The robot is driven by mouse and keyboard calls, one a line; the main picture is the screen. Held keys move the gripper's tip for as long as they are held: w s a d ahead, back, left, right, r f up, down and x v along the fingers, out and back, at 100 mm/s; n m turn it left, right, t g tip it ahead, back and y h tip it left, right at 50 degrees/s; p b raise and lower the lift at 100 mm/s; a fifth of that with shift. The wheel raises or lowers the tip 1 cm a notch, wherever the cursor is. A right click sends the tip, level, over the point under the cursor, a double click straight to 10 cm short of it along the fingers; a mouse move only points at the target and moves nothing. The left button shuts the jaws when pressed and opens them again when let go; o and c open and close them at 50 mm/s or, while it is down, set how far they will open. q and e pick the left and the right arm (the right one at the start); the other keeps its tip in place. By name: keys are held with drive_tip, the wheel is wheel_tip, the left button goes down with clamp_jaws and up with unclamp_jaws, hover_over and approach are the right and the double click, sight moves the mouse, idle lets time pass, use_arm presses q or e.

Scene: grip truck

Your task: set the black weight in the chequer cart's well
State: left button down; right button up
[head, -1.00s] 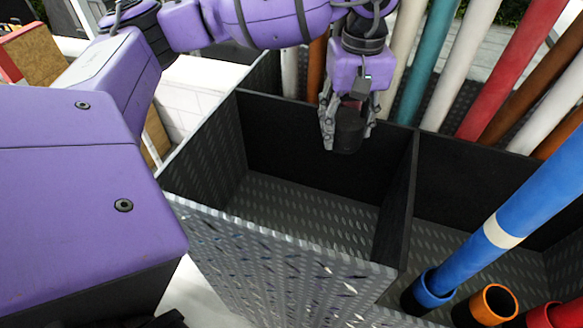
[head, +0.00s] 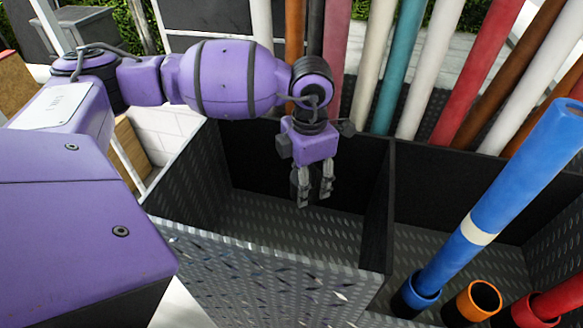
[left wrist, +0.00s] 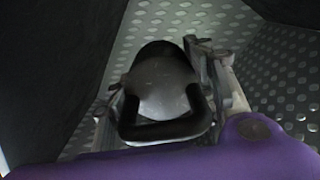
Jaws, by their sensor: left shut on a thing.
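The chequer cart (head: 250,272) has patterned metal sides and an open well (head: 262,214) with a chequered floor and black walls. My left gripper (head: 314,190) points down inside the well's opening, near its back wall and divider. In the left wrist view, the black weight (left wrist: 165,88) with its looped handle (left wrist: 165,130) sits between the fingers of my left gripper, which is shut on it. The weight is hard to make out in the head view against the dark wall. I cannot tell whether it touches the floor. My right gripper is not in view.
A black divider (head: 378,215) separates the well from a compartment with a blue tube (head: 500,200) and an orange-rimmed tube (head: 485,297). Several coloured poles (head: 400,70) stand behind the cart. The well floor left of my gripper is clear.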

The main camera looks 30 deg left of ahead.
sight(294, 200)
use_arm(q)
drive_tip(key=n, duration=0.1)
drive_tip(key=s+f+n, duration=0.1)
drive_tip(key=n, duration=0.1)
drive_tip(key=f+n, duration=0.1)
drive_tip(key=n, duration=0.1)
drive_tip(key=shift+s+a+f, duration=0.15)
drive_tip(key=shift+s+a, duration=0.05)
drive_tip(key=shift+a, duration=0.2)
drive_tip(key=n, duration=0.1)
drive_tip(key=s+f+n, duration=0.1)
drive_tip(key=n, duration=0.1)
drive_tip(key=f+n, duration=0.1)
drive_tip(key=n, duration=0.1)
drive_tip(key=shift+s+a+f, duration=0.15)
drive_tip(key=shift+a, duration=0.1)
drive_tip(key=shift+f+p, duration=0.35)
drive_tip(key=shift+f, duration=4.6)
drive_tip(key=shift+f, duration=0.6)
drive_tip(key=c, duration=0.8)
unclamp_jaws()
drive_tip(key=shift+s+f, duration=0.1)
drive_tip(key=shift+s, duration=0.05)
wheel_tip(294, 200, up, 13)
drive_tip(key=shift+r, duration=0.1)
